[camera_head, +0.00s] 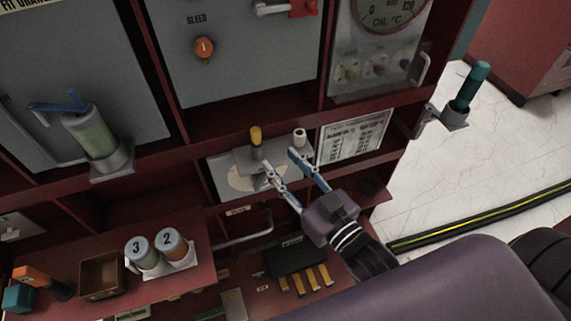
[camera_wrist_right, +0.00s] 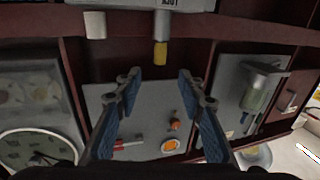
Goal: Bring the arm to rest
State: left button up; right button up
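My right gripper (camera_head: 282,163) reaches in from the lower right of the head view, in front of the red cabinet's middle shelf (camera_head: 225,118). Its two blue-padded fingers are spread, and nothing sits between them. The wrist view also shows the open right gripper (camera_wrist_right: 160,82). A yellow-tipped peg (camera_head: 256,137) and a white cylinder (camera_head: 300,137) stand on the grey block close beyond the fingertips. In the wrist view, the yellow tip (camera_wrist_right: 161,53) shows beyond the gap between the fingers, apart from them. My left gripper is not in view.
Bushings marked 3 (camera_head: 140,250) and 2 (camera_head: 171,244) stand in a holder on the lower left shelf, beside an open box (camera_head: 103,276). A teal-handled tool (camera_head: 470,87) sits in a bracket on the cabinet's right side.

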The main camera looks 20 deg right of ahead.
jog(key=shift+f, duration=0.1)
dwell(0.5)
jog(key=s+d+f+g+h, duration=0.1)
jog(key=s+d+f+g, duration=0.15)
jog(key=f, duration=1.05)
jog(key=s+d+f+g+h, duration=0.1)
jog(key=s+f+g, duration=0.2)
jog(key=f, duration=1.1)
jog(key=s+d+f+g+h, duration=0.1)
jog(key=s+f+g, duration=0.15)
jog(key=f, duration=1.05)
jog(key=s+d+f+g, duration=0.2)
jog(key=s+f+g, duration=0.2)
jog(key=s+f, duration=0.6)
jog(key=s+d+f+g+h, duration=0.1)
jog(key=s+f+g, duration=0.3)
jog(key=s+f, duration=0.7)
jog(key=s+d, duration=0.1)
jog(key=s, duration=0.6)
jog(key=shift+d+f+m+h, duration=0.15)
jog(key=shift+f+m+h, duration=0.15)
jog(key=shift+s, duration=0.1)
